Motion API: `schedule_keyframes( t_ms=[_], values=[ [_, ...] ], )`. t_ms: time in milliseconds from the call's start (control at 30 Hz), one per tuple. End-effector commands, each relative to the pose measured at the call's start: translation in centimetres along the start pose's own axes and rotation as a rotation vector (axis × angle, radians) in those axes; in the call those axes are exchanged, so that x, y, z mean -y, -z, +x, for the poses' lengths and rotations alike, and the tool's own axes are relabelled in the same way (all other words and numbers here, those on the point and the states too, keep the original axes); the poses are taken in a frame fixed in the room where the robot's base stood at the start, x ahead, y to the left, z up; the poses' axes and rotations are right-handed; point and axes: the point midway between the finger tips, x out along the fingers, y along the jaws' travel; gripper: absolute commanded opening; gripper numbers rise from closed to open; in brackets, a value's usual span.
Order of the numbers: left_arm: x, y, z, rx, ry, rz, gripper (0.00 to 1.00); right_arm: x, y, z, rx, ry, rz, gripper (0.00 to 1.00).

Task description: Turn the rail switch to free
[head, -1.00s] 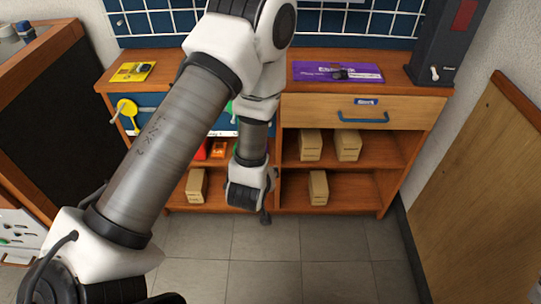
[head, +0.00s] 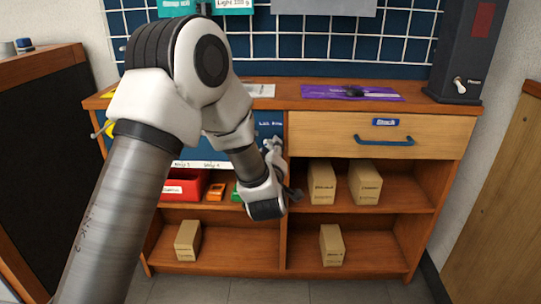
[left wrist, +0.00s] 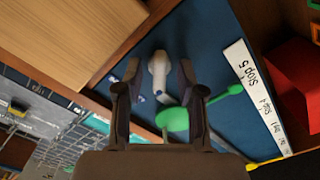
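A blue panel (head: 268,122) with a label that seems to read "Lab. Free" is on the bench front, partly hidden by my left arm. In the left wrist view, a pale grey lever (left wrist: 158,72), which may be the rail switch, stands out from the blue panel (left wrist: 215,60). My left gripper (left wrist: 159,88) is open, with its two fingers on either side of that lever; I cannot tell whether they touch it. My right gripper is in neither view.
The wooden drawer (head: 378,136) is right of the panel. Cardboard boxes (head: 322,182) and a red bin (head: 184,187) fill shelves below. A dark switch box (head: 467,55) stands right.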

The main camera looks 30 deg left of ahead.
Motion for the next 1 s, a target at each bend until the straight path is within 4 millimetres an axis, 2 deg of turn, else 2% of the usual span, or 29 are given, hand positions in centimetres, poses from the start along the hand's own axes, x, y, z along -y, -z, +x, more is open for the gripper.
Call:
schedule_keyframes(
  t_ms=[233, 267, 300, 367, 767, 1000],
  values=[
    [0.0, 0.0, 0.4, 0.002, 0.0, 0.002, 0.39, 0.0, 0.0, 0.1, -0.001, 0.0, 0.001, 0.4],
    [0.0, 0.0, 0.3, 0.002, 0.0, 0.002, 0.35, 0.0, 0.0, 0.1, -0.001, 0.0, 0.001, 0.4],
    [0.0, 0.0, 0.3, 0.002, 0.0, 0.002, 0.21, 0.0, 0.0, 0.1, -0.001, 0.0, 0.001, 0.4],
    [0.0, 0.0, 0.3, 0.002, 0.0, 0.002, 0.0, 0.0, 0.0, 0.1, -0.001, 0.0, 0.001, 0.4],
    [-0.1, 0.0, 0.3, 0.003, 0.0, 0.018, 0.0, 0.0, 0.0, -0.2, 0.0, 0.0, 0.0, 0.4],
    [-0.2, 0.2, 0.3, 0.003, 0.001, 0.108, 0.0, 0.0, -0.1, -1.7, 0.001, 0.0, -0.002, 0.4]
  ],
)
